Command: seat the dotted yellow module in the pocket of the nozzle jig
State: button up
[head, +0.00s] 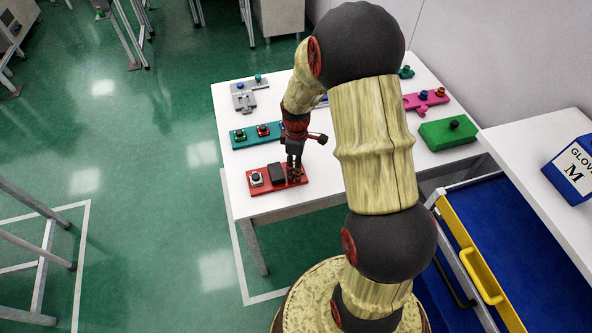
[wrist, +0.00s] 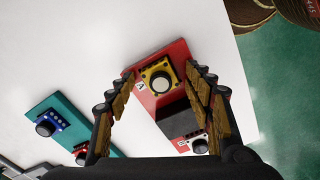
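The yellow module (wrist: 157,75) has dark marks and a pale round knob. It sits at the end of a red board (wrist: 178,55), by a label "A". My gripper (wrist: 161,72) is open around it in the wrist view, a finger on either side with small gaps. In the head view my gripper (head: 295,174) points down at the right end of the red board (head: 264,189) and mostly hides the module. The board also carries a black block (wrist: 180,121) and a white module (wrist: 199,145) by another label. I cannot tell which board is the nozzle jig.
A teal board (head: 241,144) with modules lies behind the red one. A grey board (head: 242,99) is at the back left; pink (head: 411,103) and green (head: 447,136) boards are to the right. A blue glove box (head: 573,168) stands on the right bench.

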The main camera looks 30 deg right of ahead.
jog(key=c, duration=0.9)
jog(key=shift+r, duration=0.15)
jog(key=shift+c, duration=0.2)
